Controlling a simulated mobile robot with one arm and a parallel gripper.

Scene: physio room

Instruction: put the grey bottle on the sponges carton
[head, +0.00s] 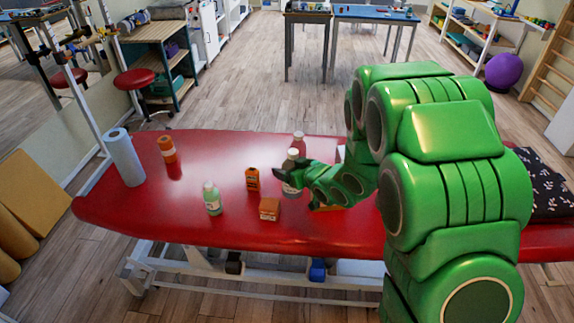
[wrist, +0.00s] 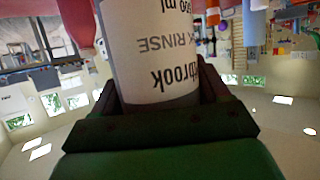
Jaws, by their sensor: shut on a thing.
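The grey bottle (head: 291,186) with a pale cap is upright at the middle of the red table in the head view, partly hidden by my gripper (head: 287,176). My gripper is shut on it. In the wrist view the bottle (wrist: 152,55) fills the space between the two fingers and its label reads "RINSE" upside down. A small orange-brown carton (head: 269,209) sits on the table just in front and left of the gripper. It may be the sponges carton, but its print is too small to read. Whether the bottle touches the table cannot be told.
An orange bottle (head: 252,179) and a pale green bottle (head: 212,199) stand left of the gripper. A paper roll (head: 124,158) and another orange bottle (head: 167,150) are farther left. A yellow-orange item (head: 328,208) shows under my arm.

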